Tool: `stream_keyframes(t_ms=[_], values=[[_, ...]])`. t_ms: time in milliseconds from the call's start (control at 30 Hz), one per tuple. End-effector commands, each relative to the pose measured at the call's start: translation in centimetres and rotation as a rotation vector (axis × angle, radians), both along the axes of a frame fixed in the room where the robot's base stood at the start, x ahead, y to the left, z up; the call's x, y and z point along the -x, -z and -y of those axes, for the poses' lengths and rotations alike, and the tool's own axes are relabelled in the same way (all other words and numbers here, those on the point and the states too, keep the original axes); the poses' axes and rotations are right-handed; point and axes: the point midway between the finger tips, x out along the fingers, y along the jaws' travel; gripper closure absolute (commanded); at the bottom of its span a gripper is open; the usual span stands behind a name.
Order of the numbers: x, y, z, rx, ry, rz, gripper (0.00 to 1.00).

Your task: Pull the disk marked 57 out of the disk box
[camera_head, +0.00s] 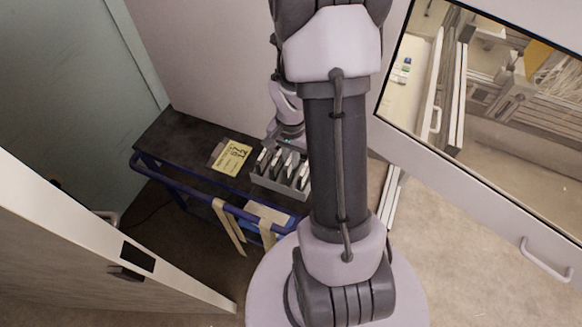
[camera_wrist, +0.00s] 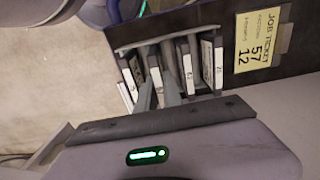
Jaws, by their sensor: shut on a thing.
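The grey disk box (camera_wrist: 135,47) stands on the dark cart top and holds several dark disks with white labels, side by side. It also shows in the head view (camera_head: 279,190), partly behind my arm. My gripper (camera_wrist: 158,86) is over the box, with its two grey fingers reaching down among the disks. It is shut on a disk (camera_wrist: 156,74) whose white label shows between the fingers. That disk still stands in its row in the box. The number on its label is too small to read surely, so I cannot tell whether it is 57.
A yellow job ticket (camera_wrist: 262,40) reading 57 and 12 lies on the cart top beside the box. The cart (camera_head: 178,135) has a blue rail (camera_head: 185,185) along its front. A white door panel (camera_head: 90,230) stands at left and a windowed white machine (camera_head: 480,180) at right.

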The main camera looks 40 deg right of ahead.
Motion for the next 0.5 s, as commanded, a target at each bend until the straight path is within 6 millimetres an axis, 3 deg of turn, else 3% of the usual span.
stream_keyframes(t_ms=[500], values=[[0.0,-4.7,0.0,0.001,0.001,0.001,1.00]])
